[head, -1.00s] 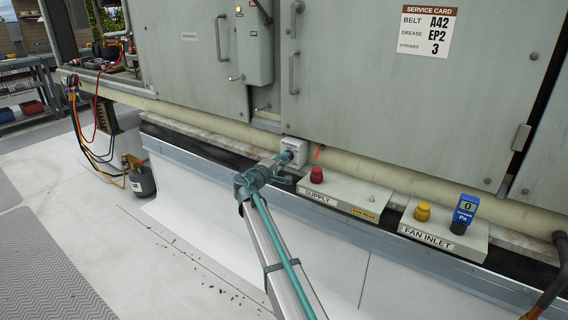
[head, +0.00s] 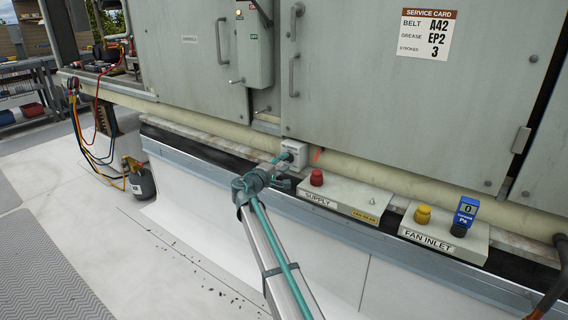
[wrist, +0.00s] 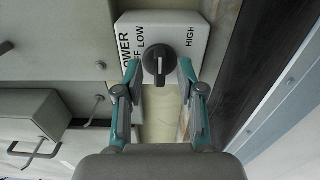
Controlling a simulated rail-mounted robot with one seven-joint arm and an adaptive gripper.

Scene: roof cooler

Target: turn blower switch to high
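The blower switch is a white box (wrist: 202,40) with a round dark knob (wrist: 158,65) and printed OFF, LOW and HIGH labels in the wrist view. LOW is left of the knob and HIGH is right. The knob's exact setting is hard to read. My gripper (wrist: 159,72) is open, with one teal finger on each side of the knob and gaps showing between. In the head view the white switch box (head: 294,151) sits low on the unit, and my gripper (head: 284,160) reaches its face. The knob is hidden there.
A supply box (head: 345,197) with a red cap and a fan inlet box (head: 444,235) with a yellow cap and blue gauge (head: 466,209) stand to the right on the ledge. A pale pipe (head: 380,178) runs behind. Cabinet doors with handles (head: 293,75) are above.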

